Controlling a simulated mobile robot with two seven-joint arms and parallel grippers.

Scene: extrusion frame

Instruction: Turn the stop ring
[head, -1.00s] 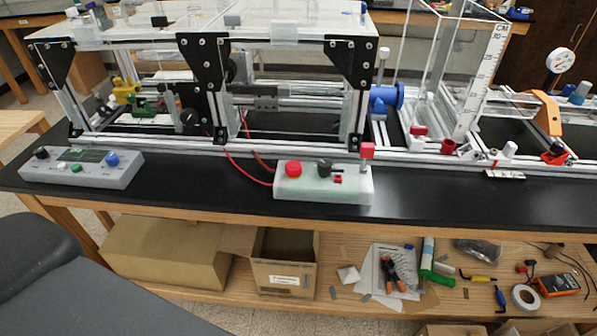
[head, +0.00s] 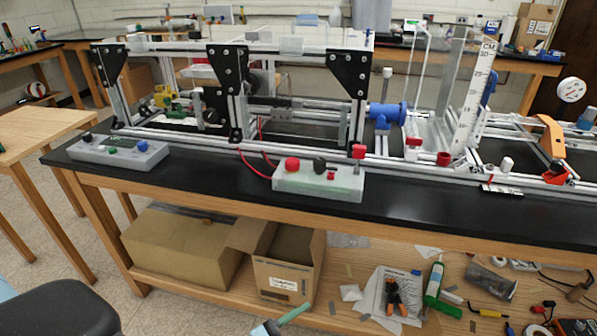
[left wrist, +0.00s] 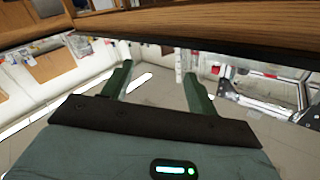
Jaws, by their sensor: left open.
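I cannot tell for sure which part is the stop ring. A small red ring-like part (head: 443,158) sits on the front rail of the extrusion frame (head: 385,162), near the upright ruler. A blue flanged cylinder (head: 386,115) is mounted left of the clear tank. My left gripper shows in the left wrist view (left wrist: 157,72), its two green fingers apart with nothing between them. A green finger-like part (head: 294,313) at the head view's bottom edge seems to be part of it, below and in front of the bench. My right gripper is not in view.
A control box (head: 318,180) with red and black knobs and a grey control box (head: 118,151) stand on the black benchtop (head: 430,197). An open cardboard box (head: 283,275) and tools lie on the lower shelf.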

